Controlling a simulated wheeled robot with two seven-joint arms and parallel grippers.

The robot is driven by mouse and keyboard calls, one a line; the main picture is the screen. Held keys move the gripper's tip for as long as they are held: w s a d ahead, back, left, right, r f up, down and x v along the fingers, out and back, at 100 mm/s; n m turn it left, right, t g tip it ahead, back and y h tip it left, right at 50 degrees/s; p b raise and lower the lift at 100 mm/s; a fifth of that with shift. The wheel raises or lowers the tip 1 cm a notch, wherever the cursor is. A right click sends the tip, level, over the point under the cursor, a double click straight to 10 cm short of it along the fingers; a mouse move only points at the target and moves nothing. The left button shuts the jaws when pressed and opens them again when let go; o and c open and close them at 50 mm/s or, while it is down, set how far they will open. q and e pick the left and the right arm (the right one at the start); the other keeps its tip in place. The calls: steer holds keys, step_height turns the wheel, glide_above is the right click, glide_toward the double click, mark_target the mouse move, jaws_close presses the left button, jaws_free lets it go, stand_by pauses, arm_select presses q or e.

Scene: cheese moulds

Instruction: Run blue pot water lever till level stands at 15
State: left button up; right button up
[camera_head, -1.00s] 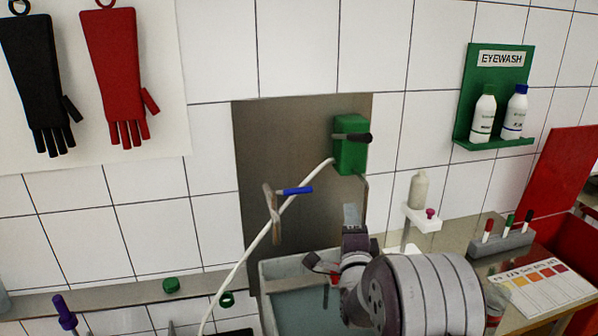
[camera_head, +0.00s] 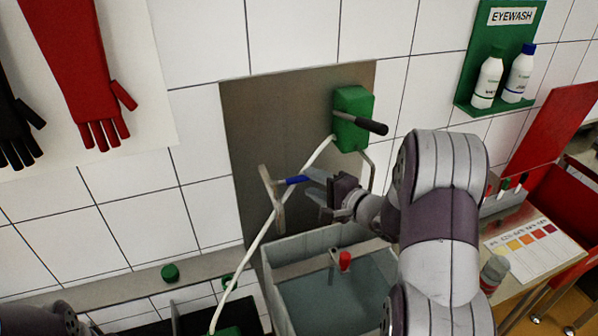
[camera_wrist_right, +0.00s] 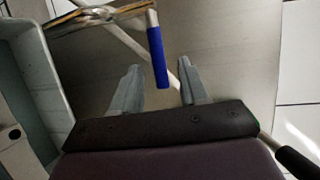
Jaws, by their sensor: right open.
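The lever with a blue handle (camera_head: 296,180) sticks out from a metal fitting (camera_head: 271,199) in front of the grey wall plate; it also shows in the wrist view (camera_wrist_right: 157,56). My right gripper (camera_head: 317,191) is open at the tip of this lever. In the wrist view its two fingers (camera_wrist_right: 158,84) stand apart, with the blue handle's end in the gap between them; I cannot tell whether they touch it. I cannot make out a blue pot or a level scale with numbers. My left gripper is out of view.
A green box with a black-handled lever (camera_head: 359,123) is above right of the gripper. A white hose (camera_head: 262,232) runs down past the fitting. A grey basin (camera_head: 290,248) holding water and a red-topped item (camera_head: 345,260) lies below my right arm.

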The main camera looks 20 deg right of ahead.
mark_target(305, 180)
steer(key=x, duration=0.6)
steer(key=shift+w+f+p, duration=0.15)
steer(key=shift+w+p, duration=0.05)
steer(key=shift+p, duration=0.15)
steer(key=shift+w, duration=0.1)
steer(key=c, duration=0.4)
jaws_close()
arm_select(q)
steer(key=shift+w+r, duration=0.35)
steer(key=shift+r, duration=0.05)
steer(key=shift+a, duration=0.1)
